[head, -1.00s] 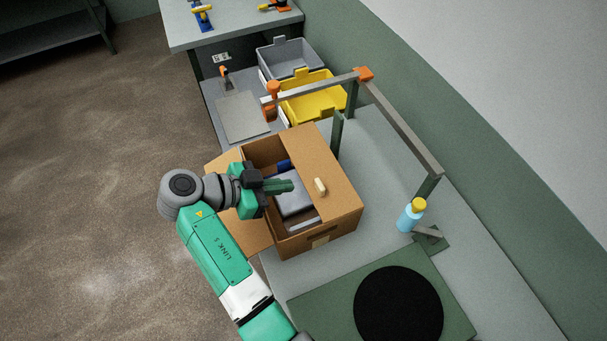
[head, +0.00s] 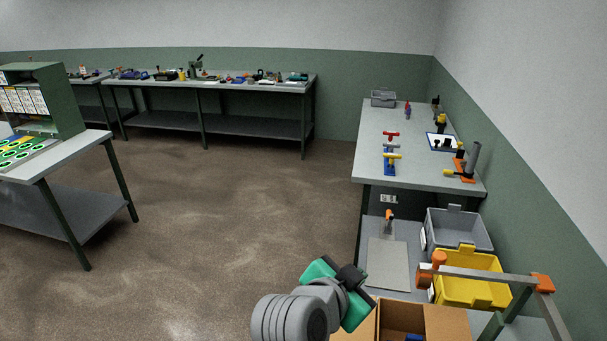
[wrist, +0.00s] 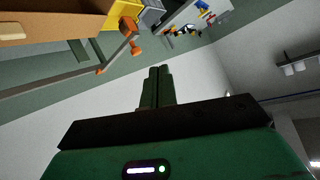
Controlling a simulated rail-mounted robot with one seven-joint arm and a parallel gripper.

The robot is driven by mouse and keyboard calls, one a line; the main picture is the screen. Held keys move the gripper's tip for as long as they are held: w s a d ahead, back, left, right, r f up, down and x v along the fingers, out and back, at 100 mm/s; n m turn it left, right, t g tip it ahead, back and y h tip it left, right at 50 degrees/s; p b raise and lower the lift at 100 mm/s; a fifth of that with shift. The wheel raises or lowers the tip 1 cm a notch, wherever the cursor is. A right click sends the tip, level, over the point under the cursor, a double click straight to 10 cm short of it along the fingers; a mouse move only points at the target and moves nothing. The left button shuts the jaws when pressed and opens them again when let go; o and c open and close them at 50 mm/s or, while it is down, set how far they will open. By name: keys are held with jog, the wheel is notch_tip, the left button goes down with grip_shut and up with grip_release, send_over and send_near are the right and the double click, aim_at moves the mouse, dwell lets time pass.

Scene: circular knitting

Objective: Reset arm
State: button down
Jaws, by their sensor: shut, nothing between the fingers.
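My gripper (wrist: 158,72) is shut and empty, its two green fingers together and pointing up in the wrist view, against the pale wall. In the head view, my grey wrist joint and green-and-black hand (head: 345,292) are at the bottom middle; the fingertips cannot be made out there. The hand is just left of and above the cardboard box (head: 437,319), which is cut off by the bottom edge. The box's wall also shows at the top left of the wrist view (wrist: 60,24), apart from the fingers.
A metal frame bar (head: 480,275) with orange ends crosses nearby. A workbench (head: 400,165) with tools stands beyond. The floor (head: 230,220) to the left is open.

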jog(key=s+a+r+n+t+y, duration=0.1)
jog(key=s+a+r+n+t, duration=0.2)
jog(key=r, duration=0.4)
jog(key=s+a+r+n+t+y, duration=0.15)
jog(key=r+t, duration=0.25)
jog(key=r, duration=0.4)
jog(key=s+a+r+n+t+y, duration=0.2)
jog(key=s+a+r+n+t, duration=0.15)
jog(key=s+r, duration=0.35)
jog(key=s+a+r+n+t+y, duration=0.2)
jog(key=s+r+t+y, duration=0.15)
jog(key=s+r, duration=0.35)
notch_tip(320, 180, up, 20)
jog(key=s+n+t+p, duration=0.1)
jog(key=p, duration=1.7)
jog(key=shift+r, duration=0.25)
jog(key=shift+f, duration=0.1)
